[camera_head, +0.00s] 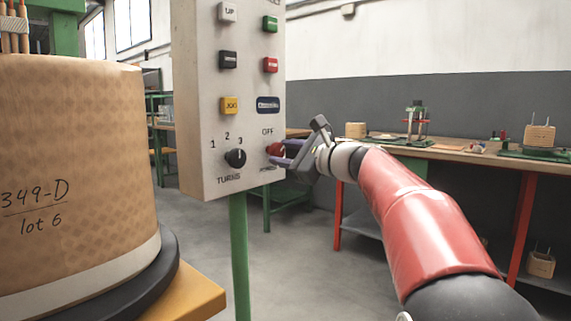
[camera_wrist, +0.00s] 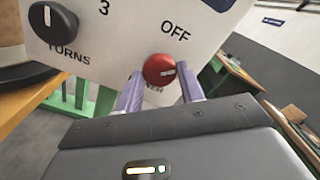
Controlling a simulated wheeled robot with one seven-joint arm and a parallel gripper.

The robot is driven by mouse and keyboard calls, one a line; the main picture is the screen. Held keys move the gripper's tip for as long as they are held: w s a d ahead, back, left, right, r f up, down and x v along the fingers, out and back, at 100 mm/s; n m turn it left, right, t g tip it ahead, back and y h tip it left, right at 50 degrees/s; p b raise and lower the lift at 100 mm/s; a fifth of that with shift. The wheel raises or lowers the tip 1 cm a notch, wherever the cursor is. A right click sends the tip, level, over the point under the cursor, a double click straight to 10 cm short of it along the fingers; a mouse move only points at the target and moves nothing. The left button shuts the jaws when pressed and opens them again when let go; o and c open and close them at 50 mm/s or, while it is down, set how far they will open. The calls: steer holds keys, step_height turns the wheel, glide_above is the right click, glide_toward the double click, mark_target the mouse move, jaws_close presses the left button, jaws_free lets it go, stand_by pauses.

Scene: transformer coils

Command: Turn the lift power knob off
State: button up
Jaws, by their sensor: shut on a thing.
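The red knob (camera_wrist: 159,70) sits low on the pale control panel (camera_head: 198,100), below the word OFF. Its white pointer line lies roughly level in the wrist view and does not point at OFF there. In the head view the red knob (camera_head: 275,149) is partly hidden by my gripper (camera_head: 277,154). In the wrist view my gripper (camera_wrist: 160,90) has its two purple fingers on either side of the knob, shut on it. The label under the knob is mostly hidden.
A black TURNS knob (camera_head: 235,158) is left of the red knob, with several coloured buttons above. A large wound coil (camera_head: 80,150) stands at the left on a dark round base (camera_head: 165,265). A workbench (camera_head: 430,152) with red legs stands at the right.

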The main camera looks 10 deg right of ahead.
steer(key=n+b, duration=0.3)
steer(key=n, duration=0.2)
steer(key=shift+f+n+b, duration=0.2)
steer(key=shift+n+b, duration=0.1)
steer(key=shift+b, duration=0.05)
steer(key=shift+r+n+b, duration=0.15)
steer(key=shift+n+b, duration=1)
steer(key=shift+n, duration=1.05)
steer(key=o, duration=1)
steer(key=shift+r, duration=0.1)
steer(key=v, duration=0.8)
steer(key=shift+w, duration=0.1)
